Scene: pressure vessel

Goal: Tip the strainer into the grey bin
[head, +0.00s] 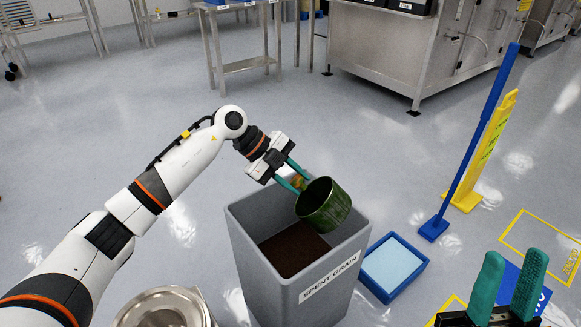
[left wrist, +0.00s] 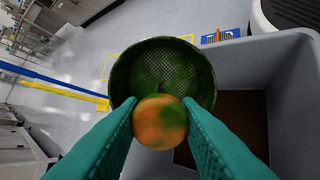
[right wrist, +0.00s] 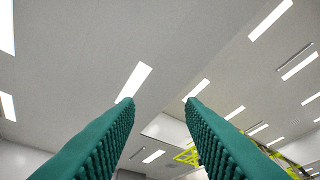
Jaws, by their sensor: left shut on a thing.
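The strainer (head: 325,204) is a dark green mesh cup, held tilted over the right part of the bin's opening in the head view. My left gripper (head: 296,180) is shut on its orange and green knob-like handle (left wrist: 160,122). In the left wrist view the strainer's mesh (left wrist: 165,75) shows, with no loose contents that I can make out. The grey bin (head: 255,255) is labelled "SPENT GRAIN" and holds dark brown material (head: 293,248). My right gripper (head: 507,285) is open and empty at the lower right, its fingers pointing up; the right wrist view shows only ceiling between them.
A blue tray with a pale pad (head: 393,268) lies right of the bin. A blue pole on a foot (head: 433,229) and a yellow floor sign (head: 480,160) stand further right. A round metal vessel (head: 165,308) is at bottom left. Open floor lies behind the bin.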

